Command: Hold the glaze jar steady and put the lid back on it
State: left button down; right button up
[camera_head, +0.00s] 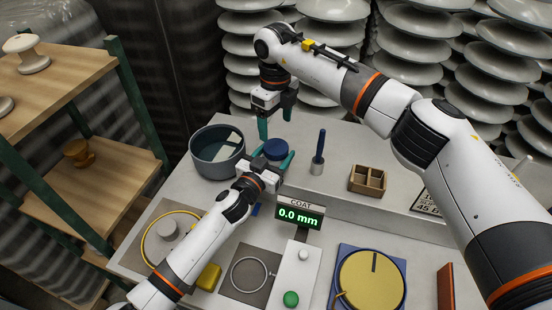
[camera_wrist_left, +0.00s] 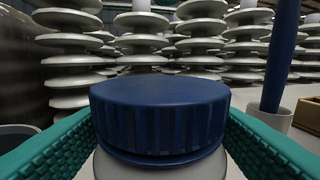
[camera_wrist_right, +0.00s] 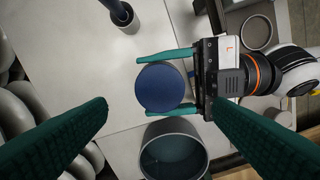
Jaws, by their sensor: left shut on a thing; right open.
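The white glaze jar (camera_wrist_left: 160,165) shows in the left wrist view with the dark blue lid (camera_wrist_left: 160,110) on its top. The lid also shows in the head view (camera_head: 276,147) and from above in the right wrist view (camera_wrist_right: 160,90). It looks about level; whether it is fully seated I cannot tell. My left gripper (camera_head: 272,164) is shut on the jar, one green finger on each side. My right gripper (camera_head: 277,118) is open and empty, fingers pointing down, above and behind the lid. The jar's lower part is hidden.
A grey pot (camera_head: 217,165) stands just left of the jar. A cup with a blue-handled tool (camera_head: 317,165) and a wooden divided box (camera_head: 367,182) stand to the right. The display (camera_head: 300,215) reads 0.0 mm in front. Insulator stacks (camera_head: 410,50) rise behind.

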aim_at(276, 147)
jog(key=shift+r, duration=0.5)
jog(key=shift+m, duration=0.3)
jog(key=shift+f, duration=0.1)
jog(key=shift+f, duration=3.95)
jog(key=c, duration=1)
jog(key=o, duration=1.2)
jog(key=shift+c, duration=0.2)
